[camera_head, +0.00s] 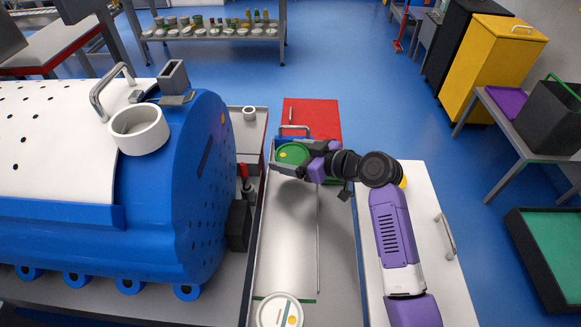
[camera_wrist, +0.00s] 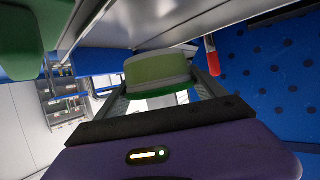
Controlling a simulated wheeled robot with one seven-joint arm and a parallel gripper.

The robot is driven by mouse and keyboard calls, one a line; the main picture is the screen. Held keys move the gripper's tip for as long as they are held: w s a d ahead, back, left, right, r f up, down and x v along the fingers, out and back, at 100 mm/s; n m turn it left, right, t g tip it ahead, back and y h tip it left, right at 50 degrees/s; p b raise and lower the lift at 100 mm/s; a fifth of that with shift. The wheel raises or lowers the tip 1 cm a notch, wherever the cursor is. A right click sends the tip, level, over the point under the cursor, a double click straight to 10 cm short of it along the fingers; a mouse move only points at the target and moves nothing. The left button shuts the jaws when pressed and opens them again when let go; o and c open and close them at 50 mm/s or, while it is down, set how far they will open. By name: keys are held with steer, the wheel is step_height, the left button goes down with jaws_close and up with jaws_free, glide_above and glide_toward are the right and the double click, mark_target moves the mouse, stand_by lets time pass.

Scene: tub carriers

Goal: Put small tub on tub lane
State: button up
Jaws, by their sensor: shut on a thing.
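A small round tub with a green lid (camera_head: 292,153) is held by my gripper (camera_head: 304,161) near the far end of a long pale tray-like lane (camera_head: 288,235). A shadow lies on the lane on the near side of it, and the tub appears to be above the surface. In the wrist view the tub (camera_wrist: 158,68) shows its pale green side between the two fingers, which are shut on it. A second tub with a white lid (camera_head: 279,311) stands at the near end of the lane, by a thin green line. It is partly cut off by the frame edge.
A large blue perforated drum (camera_head: 203,190) stands left of the lane. A red-handled tool (camera_head: 244,172) is between them. A white cabinet top (camera_head: 431,215) is to the right. The lane's middle is clear.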

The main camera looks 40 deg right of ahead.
steer(key=shift+f, duration=2.3)
steer(key=shift+f, duration=0.1)
steer(key=shift+f+b, duration=0.15)
steer(key=shift+b, duration=0.2)
steer(key=o, duration=1.3)
steer(key=shift+s+r+p, duration=0.2)
steer(key=shift+r+p, duration=0.05)
steer(key=shift+p, duration=0.05)
steer(key=v, duration=1.1)
steer(key=shift+s+r+b, duration=0.15)
steer(key=shift+s+b, duration=0.1)
steer(key=shift+b, duration=0.15)
